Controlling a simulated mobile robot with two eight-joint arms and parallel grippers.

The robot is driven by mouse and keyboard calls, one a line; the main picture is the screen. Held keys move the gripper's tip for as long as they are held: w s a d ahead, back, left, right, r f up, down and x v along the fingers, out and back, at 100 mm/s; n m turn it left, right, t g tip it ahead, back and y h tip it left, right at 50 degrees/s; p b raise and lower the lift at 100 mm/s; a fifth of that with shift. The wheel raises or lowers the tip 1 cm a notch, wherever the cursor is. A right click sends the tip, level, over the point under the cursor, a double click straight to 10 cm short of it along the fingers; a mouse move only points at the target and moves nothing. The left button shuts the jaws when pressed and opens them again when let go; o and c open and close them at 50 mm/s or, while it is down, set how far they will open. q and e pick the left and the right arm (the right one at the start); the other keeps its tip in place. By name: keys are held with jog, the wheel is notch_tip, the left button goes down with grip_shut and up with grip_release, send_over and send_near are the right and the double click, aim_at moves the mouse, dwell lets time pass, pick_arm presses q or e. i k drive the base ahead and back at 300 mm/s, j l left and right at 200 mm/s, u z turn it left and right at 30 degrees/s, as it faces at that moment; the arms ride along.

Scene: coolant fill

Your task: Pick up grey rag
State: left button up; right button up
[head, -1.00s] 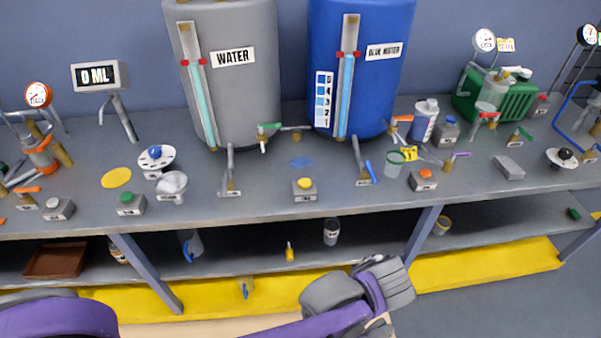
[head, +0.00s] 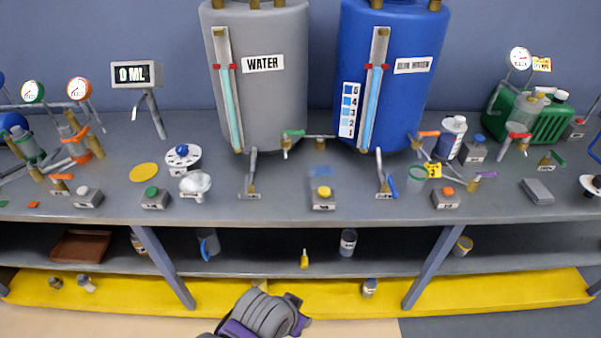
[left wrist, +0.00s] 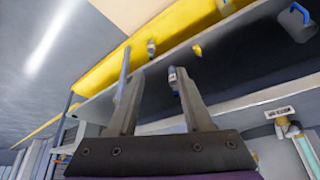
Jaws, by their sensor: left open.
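A flat, folded grey piece that looks like the grey rag (head: 537,191) lies on the bench top at the right in the head view. It lies flat, with nothing on it. My left gripper (left wrist: 160,76) shows in the left wrist view with its two fingers apart and nothing between them. In the head view, part of my left arm shows at the bottom, in front of the bench and far to the left of the rag; its fingertips cannot be made out there. The rag is not seen in the left wrist view. My right gripper is not in view.
Grey (head: 262,80) and blue (head: 395,75) tanks stand at the back. A lower shelf (head: 390,263) runs underneath.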

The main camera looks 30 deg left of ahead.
aim_at(535, 189)
jog(key=i+j+u, duration=0.2)
jog(key=i+u, duration=0.3)
jog(key=z, duration=1.25)
